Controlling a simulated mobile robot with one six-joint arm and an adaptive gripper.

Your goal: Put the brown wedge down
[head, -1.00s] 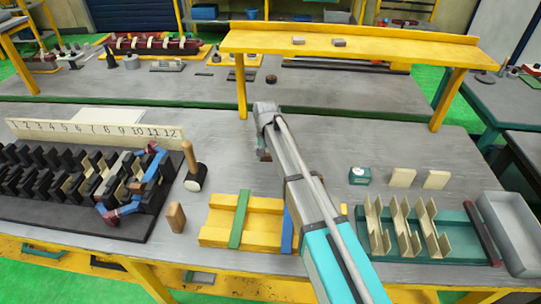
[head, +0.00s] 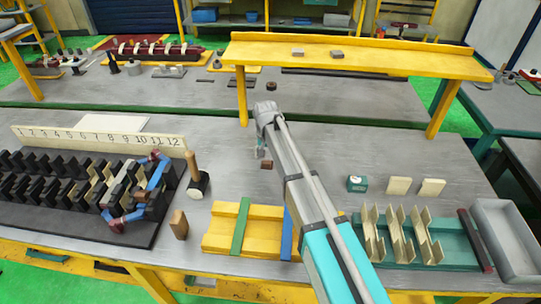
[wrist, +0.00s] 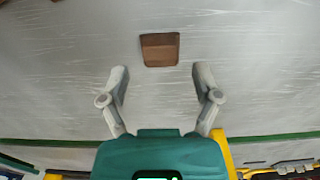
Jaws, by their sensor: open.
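The brown wedge (head: 266,165) rests on the grey table just below the end of my arm in the head view. In the wrist view the brown wedge (wrist: 160,50) lies flat, just beyond the fingertips and centred between them. My gripper (wrist: 160,71) has its two fingers spread, with nothing between them. In the head view my gripper (head: 261,152) is small and partly hidden by my arm, above the wedge.
A yellow cradle (head: 222,232) is in front. The yellow shelf (head: 350,58) spans the back. Table around the wedge is clear.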

